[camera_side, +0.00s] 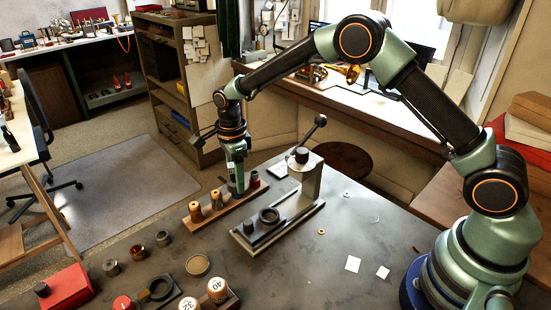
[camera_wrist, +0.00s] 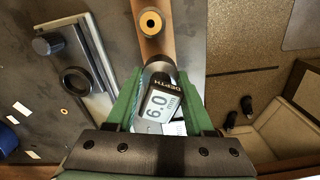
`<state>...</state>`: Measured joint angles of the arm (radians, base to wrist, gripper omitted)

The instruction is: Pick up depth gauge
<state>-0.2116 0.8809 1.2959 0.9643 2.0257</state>
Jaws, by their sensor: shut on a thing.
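The depth gauge (camera_wrist: 158,100) is a dark-capped cylinder with a pale display reading 6.0 and the word DEPTH. It sits between the two green fingers of my gripper (camera_wrist: 162,92), which is shut on it. In the side view my gripper (camera_side: 235,153) points down at the wooden strip (camera_side: 225,207), and the lower part of the gauge (camera_side: 236,183) shows beneath the fingers. The gauge's lower end is at the strip, between the wooden-handled pieces and a dark red-topped piece (camera_side: 254,180). I cannot tell whether it touches the strip.
A grey lever press (camera_side: 303,185) stands close to the right of the strip. Orange-topped pieces (camera_side: 195,211) stand on the strip's near end. Small cups, a red box (camera_side: 68,288) and numbered plugs (camera_side: 217,287) lie nearer. The table's right-hand middle is mostly clear.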

